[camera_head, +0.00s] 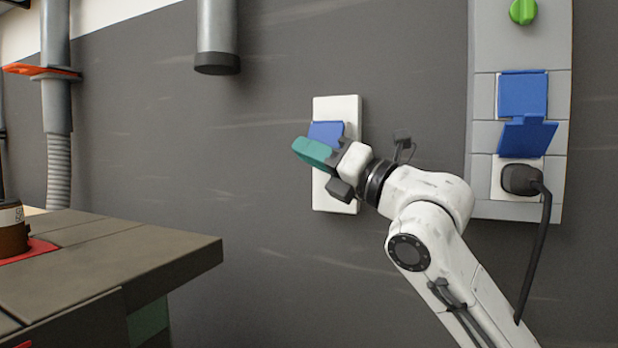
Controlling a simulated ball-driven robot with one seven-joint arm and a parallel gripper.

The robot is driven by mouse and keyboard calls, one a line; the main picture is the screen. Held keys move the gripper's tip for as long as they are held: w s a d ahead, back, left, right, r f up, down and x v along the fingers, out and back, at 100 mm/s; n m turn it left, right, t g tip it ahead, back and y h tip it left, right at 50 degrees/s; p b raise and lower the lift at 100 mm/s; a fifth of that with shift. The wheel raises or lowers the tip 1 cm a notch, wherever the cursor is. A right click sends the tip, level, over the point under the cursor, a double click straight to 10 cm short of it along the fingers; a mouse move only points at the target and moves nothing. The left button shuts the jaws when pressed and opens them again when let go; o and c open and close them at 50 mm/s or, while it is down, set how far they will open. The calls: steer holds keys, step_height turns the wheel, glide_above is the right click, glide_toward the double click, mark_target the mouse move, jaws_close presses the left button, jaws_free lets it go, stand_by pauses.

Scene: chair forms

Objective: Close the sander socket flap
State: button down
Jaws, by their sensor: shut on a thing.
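A tall white wall plate (336,108) is mounted on the dark wall near the middle. A blue panel (326,132) shows on its upper half. A teal flap-like piece (314,152) stands out tilted in front of the plate, just below the blue panel. My gripper (336,166) is at this piece and is shut on it, reaching in from the right. My gripper hides much of the plate's middle, so I cannot tell whether the teal piece is hinged to the plate. No label marks this socket as the sander's.
A grey panel (483,140) at right carries a green knob (523,11), a blue cover (522,95), a raised blue flap (527,137) and a black plug (520,179) with hanging cable. A workbench (130,250) fills the lower left. A grey pipe (217,30) hangs above.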

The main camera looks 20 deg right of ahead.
steer(key=shift+w+d+f+n+y+b, duration=0.15)
steer(key=shift+w+f+n+y+b, duration=0.1)
steer(key=shift+n+b, duration=0.35)
steer(key=shift+w+d+f+n+y+b, duration=0.15)
steer(key=shift+n+y+b, duration=0.1)
steer(key=shift+n+b, duration=0.35)
steer(key=shift+n, duration=0.3)
steer(key=c, duration=1.3)
jaws_free()
steer(key=shift+d+r, duration=0.1)
steer(key=shift+r+p, duration=0.15)
steer(key=shift+p, duration=0.15)
